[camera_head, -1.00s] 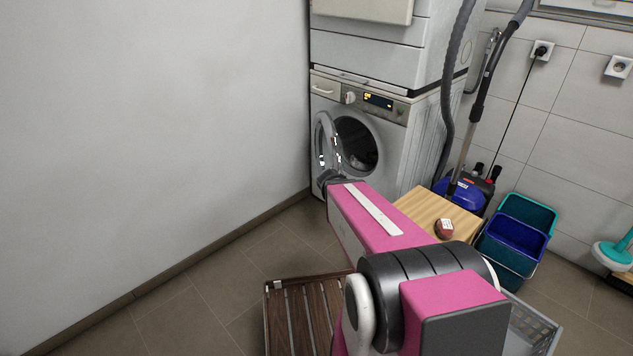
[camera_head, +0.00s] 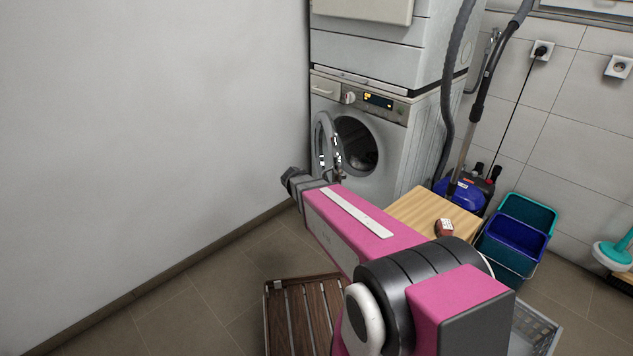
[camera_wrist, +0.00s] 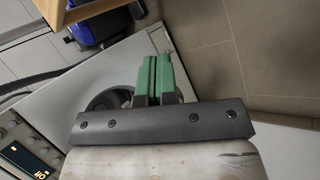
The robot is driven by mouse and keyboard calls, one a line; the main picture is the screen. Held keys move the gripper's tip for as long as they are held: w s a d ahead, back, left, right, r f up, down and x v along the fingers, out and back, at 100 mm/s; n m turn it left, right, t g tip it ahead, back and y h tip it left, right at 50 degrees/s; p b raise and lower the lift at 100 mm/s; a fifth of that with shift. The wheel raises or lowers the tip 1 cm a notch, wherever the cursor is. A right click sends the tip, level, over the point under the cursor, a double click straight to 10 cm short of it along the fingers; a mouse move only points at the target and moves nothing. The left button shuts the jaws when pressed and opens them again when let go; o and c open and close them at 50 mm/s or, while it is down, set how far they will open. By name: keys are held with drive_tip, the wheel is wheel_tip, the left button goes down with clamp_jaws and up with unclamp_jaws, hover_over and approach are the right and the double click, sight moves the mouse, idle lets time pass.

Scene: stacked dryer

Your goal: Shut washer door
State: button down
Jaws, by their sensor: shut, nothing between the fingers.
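The washer (camera_head: 385,170) is the lower machine of the stack, with a dark round opening. Its round door (camera_head: 323,140) stands open, hinged at the left side of the opening and swung out toward me. In the wrist view, the washer front (camera_wrist: 65,95) shows with part of the dark opening, partly hidden behind my gripper. My gripper (camera_wrist: 155,62) has green fingers, closed together and empty. In the head view, my wrist is in front of and below the open door, near its left side; the fingertips are not clear there. Contact with the door cannot be told.
A white wall (camera_head: 150,130) stands close on the left. A wooden-topped stand (camera_head: 410,212) with a small red-brown item (camera_head: 444,228) is right of my arm. A blue vacuum (camera_head: 464,190), buckets (camera_head: 513,240) and a slatted wooden piece (camera_head: 305,315) are nearby. Floor at left is clear.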

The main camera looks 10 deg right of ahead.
drive_tip(key=w+a+n+t+h, duration=0.1)
drive_tip(key=w+a+t+h, duration=0.4)
drive_tip(key=w+a+h, duration=0.65)
drive_tip(key=w+d+y, duration=0.2)
drive_tip(key=w+d, duration=0.4)
drive_tip(key=d, duration=0.6)
drive_tip(key=shift+d+f, duration=0.15)
drive_tip(key=shift+f, duration=0.25)
